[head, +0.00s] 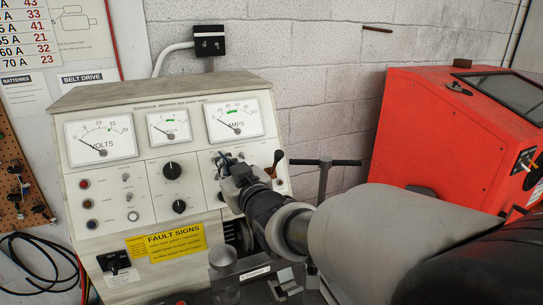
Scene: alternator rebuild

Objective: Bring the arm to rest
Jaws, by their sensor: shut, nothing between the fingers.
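My gripper (233,168) is in the head view, in front of the right half of the test bench's panel. It is shut and holds nothing that I can see. My grey and black arm reaches to it from the lower right. The arm is raised in front of the bench and hides part of the panel's lower right. I cannot tell whether the fingertips touch the panel.
The test bench (110,205) has volt and amp dials, knobs and a yellow fault sign (176,242). A T-handled clamp (324,165) stands right of my gripper. A red cabinet (425,130) is at right. Black cables (40,262) hang at lower left.

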